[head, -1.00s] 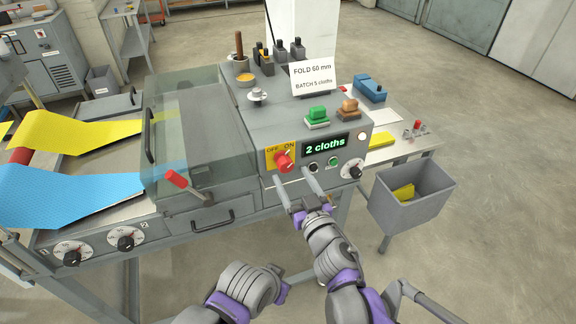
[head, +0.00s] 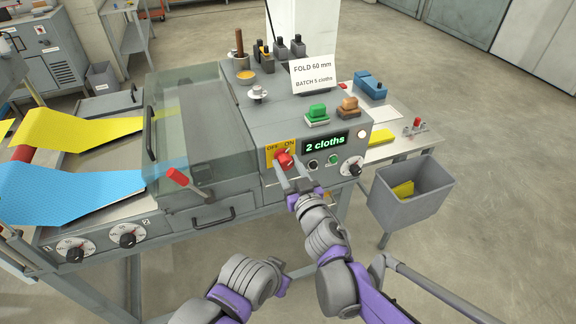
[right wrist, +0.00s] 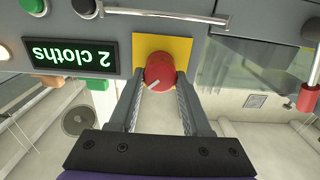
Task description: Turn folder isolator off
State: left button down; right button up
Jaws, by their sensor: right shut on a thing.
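The red isolator knob (head: 284,160) sits on a yellow plate (head: 270,155) marked OFF and ON, on the front of the grey machine. It also shows in the right wrist view (right wrist: 160,70), where its white pointer mark slants to the lower left of that upside-down picture, towards the ON side. My right gripper (head: 284,165) is at the knob, with one finger on each side, and is shut on it. My left arm (head: 248,280) is low in the head view; its fingers cannot be made out.
A green display (head: 326,144) reads "2 cloths", with small buttons (head: 333,159) and a dial (head: 351,167) nearby. A red-handled lever (head: 178,177) stands left of the knob. A grey bin (head: 412,200) hangs at the right.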

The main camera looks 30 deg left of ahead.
grip_shut()
jog(key=n+b, duration=0.1)
jog(key=n, duration=0.1)
jog(key=shift+n, duration=0.4)
jog(key=n, duration=0.2)
jog(key=shift+s+n, duration=0.1)
jog(key=shift+n, duration=0.2)
jog(key=n, duration=0.2)
jog(key=shift+f+n+b, duration=0.1)
jog(key=shift+n+b, duration=0.3)
jog(key=n, duration=0.4)
jog(key=shift+a, duration=0.1)
jog(key=shift+f+n+p, duration=0.1)
jog(key=shift+n+p, duration=0.3)
jog(key=shift+n, duration=2.4)
